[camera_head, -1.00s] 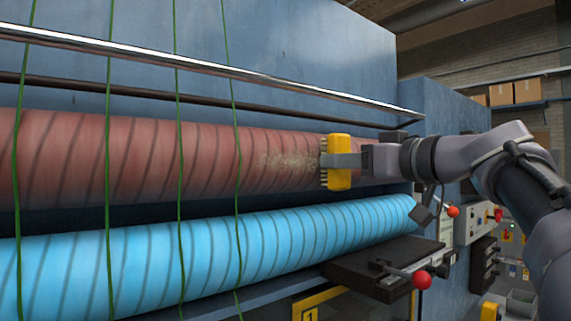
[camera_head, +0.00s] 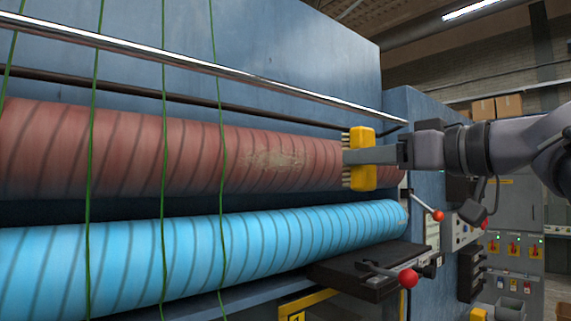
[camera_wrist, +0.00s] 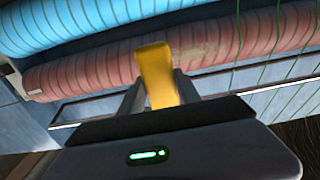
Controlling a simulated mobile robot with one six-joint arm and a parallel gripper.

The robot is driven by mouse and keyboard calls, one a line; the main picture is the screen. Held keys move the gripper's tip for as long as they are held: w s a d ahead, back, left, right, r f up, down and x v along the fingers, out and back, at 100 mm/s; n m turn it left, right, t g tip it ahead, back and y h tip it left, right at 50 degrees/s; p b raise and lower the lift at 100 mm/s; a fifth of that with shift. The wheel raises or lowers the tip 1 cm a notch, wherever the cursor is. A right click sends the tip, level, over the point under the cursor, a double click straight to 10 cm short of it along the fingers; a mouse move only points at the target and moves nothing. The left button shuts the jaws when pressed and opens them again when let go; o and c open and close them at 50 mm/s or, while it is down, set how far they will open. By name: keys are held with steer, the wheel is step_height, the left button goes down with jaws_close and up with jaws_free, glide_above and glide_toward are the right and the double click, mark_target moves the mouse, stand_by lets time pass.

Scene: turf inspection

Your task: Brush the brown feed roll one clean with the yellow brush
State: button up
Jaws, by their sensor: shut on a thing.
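The reddish-brown feed roll (camera_head: 200,160) runs across the upper machine front, with dark spiral stripes. A pale, dusty patch (camera_head: 275,160) lies on its face, left of the brush. My gripper (camera_head: 362,156) is shut on the yellow brush (camera_head: 363,170), at the right part of the roll. The brush's bristles point left toward the roll; I cannot tell whether they touch it. In the wrist view, the yellow brush (camera_wrist: 158,75) stands between the fingers with the brown roll (camera_wrist: 100,77) behind it; the bristles are hidden there.
A bright blue roll (camera_head: 200,245) lies just below the brown one. A shiny rail (camera_head: 200,62) runs above, and several green strands (camera_head: 163,130) hang in front of the rolls. A red-knobbed lever (camera_head: 408,277) and a dark shelf (camera_head: 365,270) stick out at lower right.

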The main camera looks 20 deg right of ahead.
stand_by(0.5)
steer(key=x, duration=0.7)
steer(key=shift+p, duration=0.35)
steer(key=shift+x, duration=1)
